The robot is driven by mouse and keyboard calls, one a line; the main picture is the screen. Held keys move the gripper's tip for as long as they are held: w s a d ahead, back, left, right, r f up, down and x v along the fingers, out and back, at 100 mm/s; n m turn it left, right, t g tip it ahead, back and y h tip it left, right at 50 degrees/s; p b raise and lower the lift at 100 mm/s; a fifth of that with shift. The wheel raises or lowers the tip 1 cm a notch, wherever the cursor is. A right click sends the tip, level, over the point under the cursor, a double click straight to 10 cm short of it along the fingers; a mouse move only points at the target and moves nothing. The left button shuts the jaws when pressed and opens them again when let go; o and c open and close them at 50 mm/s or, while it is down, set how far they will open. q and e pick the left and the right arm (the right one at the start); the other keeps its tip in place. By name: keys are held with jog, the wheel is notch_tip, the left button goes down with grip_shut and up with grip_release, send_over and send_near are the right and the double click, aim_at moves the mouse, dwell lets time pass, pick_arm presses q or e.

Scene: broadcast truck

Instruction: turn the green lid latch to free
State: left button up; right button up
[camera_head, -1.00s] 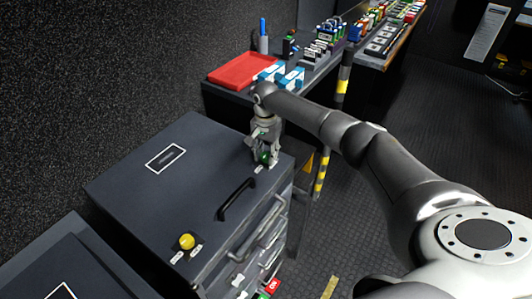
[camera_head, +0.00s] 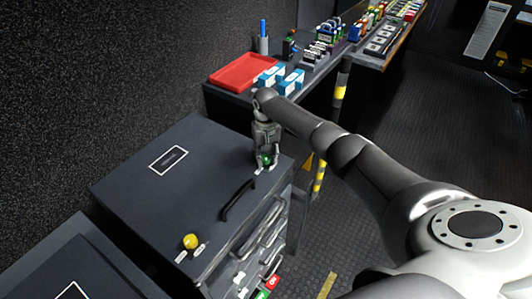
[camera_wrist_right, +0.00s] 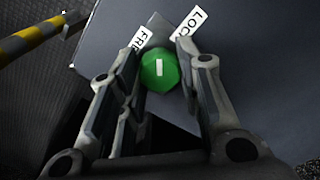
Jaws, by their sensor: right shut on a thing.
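The green lid latch (camera_head: 266,160) is a round knob near the far right corner of the dark grey case lid (camera_head: 205,165). In the right wrist view the latch (camera_wrist_right: 160,72) shows a short white bar, which stands upright in the picture. A FREE label (camera_wrist_right: 137,40) lies up and left of it, a LOCK label (camera_wrist_right: 190,24) up and right. My right gripper (camera_head: 265,169) points down over the latch and is shut on it, a finger on either side. My left gripper is not in view.
A yellow knob (camera_head: 190,241) with two labels sits at the lid's near corner. A black handle (camera_head: 238,200) stands between the knobs. Drawers with grey handles are on the case's front. Behind is a bench with a red tray (camera_head: 243,72) and blue-white boxes (camera_head: 290,82).

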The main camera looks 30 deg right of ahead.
aim_at(265, 157)
jog(key=n, duration=0.4)
jog(key=shift+r+p, duration=0.1)
jog(key=shift+p, duration=0.25)
jog(key=shift+n, duration=2.2)
jog(key=shift+w, duration=0.1)
jog(key=o, duration=1)
jog(key=shift+o, duration=0.2)
notch_tip(265, 157, up, 12)
